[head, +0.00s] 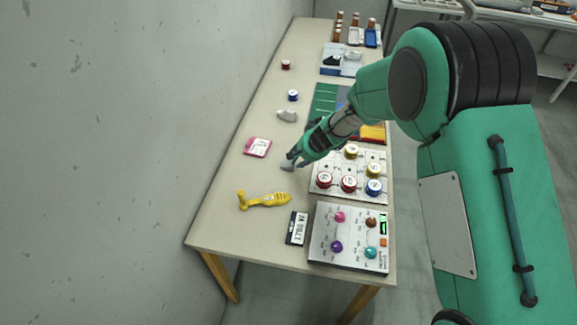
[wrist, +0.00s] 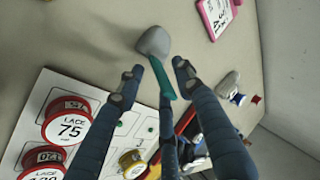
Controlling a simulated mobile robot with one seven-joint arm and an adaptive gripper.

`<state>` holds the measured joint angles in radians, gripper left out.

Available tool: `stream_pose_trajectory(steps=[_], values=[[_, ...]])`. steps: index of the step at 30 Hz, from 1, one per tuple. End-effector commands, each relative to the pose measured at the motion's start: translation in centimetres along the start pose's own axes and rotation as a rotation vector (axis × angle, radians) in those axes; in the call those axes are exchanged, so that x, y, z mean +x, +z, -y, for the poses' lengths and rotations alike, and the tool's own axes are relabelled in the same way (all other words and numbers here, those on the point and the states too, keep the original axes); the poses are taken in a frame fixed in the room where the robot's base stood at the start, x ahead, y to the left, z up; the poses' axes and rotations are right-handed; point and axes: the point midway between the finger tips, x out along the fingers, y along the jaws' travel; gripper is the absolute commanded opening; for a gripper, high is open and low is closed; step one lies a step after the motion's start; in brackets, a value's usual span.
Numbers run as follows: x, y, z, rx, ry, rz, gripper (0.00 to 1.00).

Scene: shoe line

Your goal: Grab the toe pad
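The toe pad, as I take it, is a grey rounded head (wrist: 153,42) with a thin teal handle (wrist: 163,80), lying on the table. In the head view its grey head (head: 287,165) shows just beyond my fingertips. My gripper (head: 296,157) reaches down over the middle of the table. In the wrist view my gripper (wrist: 158,68) has its fingers spread, with the teal handle between them and a gap on both sides. The third finger partly hides the handle's end. I cannot tell how far above the table the fingertips are.
A board with lace spools (head: 348,183) lies right of my gripper. A yellow tool (head: 264,200), a pink-framed card (head: 257,147) and a grey-white piece (head: 287,115) lie around it. A control panel (head: 348,238) and number plate (head: 297,228) are at the near end. A wall borders the left.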

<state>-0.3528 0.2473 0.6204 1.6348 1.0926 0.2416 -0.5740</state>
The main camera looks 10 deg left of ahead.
Motion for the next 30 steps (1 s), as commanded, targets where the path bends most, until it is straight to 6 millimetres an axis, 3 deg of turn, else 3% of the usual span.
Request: stream_pose_trajectory(steps=[18,24,30], values=[[0.26,-0.03,0.00,0.000,0.000,0.000,0.36],[0.26,-0.02,0.00,0.001,0.000,0.000,0.00],[0.25,-0.04,0.01,0.001,0.000,0.000,0.00]])
